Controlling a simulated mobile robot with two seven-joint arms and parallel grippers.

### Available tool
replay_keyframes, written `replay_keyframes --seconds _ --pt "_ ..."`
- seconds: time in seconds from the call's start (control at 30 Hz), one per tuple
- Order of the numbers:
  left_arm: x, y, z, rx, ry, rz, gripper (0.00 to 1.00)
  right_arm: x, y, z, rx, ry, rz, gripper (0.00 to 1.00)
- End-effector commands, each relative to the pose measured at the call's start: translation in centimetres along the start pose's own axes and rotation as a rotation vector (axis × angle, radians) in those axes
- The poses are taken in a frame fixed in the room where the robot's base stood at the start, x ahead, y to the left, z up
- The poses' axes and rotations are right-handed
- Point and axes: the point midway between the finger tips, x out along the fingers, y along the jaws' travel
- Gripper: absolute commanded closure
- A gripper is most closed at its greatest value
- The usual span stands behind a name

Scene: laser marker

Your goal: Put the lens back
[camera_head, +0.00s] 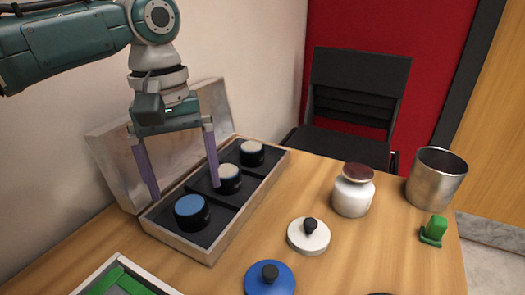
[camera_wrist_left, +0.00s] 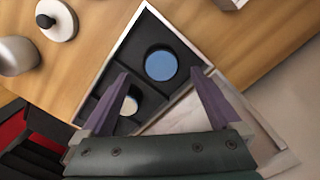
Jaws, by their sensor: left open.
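An open wooden case (camera_head: 208,257) with a dark, divided insert holds three round black lenses in a row. The nearest lens (camera_head: 192,212) has a blue top; the middle lens (camera_head: 229,178) and the far lens (camera_head: 252,152) have pale tops. The blue-topped lens also shows in the left wrist view (camera_wrist_left: 161,65). My left gripper (camera_head: 184,190) points down over the case, open and empty, its purple fingers wide apart. In the left wrist view, the middle lens (camera_wrist_left: 130,104) is partly hidden by a finger of the gripper (camera_wrist_left: 160,78). My right gripper is out of view.
The case's lid (camera_head: 112,160) stands open near the wall. On the table are a white jar (camera_head: 353,195), a metal cup (camera_head: 436,180), a green piece (camera_head: 433,230), and white (camera_head: 308,240) and blue (camera_head: 270,284) knobbed discs. A tray with green contents (camera_head: 118,287) is at front left.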

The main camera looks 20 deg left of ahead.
Motion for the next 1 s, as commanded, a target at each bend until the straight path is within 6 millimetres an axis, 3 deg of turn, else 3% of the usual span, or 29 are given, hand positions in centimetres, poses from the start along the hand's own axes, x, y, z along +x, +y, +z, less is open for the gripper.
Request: replay_keyframes --seconds 0.03,0.2,0.4,1.0 --pt "-1.6 0.1 -0.1 0.001 0.003 0.003 0.03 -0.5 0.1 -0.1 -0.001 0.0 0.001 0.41" --pt "-5.1 0.0 0.0 0.0 0.002 0.002 0.03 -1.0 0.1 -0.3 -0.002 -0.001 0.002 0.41" --pt "-7.4 0.0 0.0 0.0 0.0 0.001 0.03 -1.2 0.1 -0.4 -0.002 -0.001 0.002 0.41" --pt "-7.7 0.0 0.0 0.0 -0.001 0.0 0.03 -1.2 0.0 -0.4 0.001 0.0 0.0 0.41"
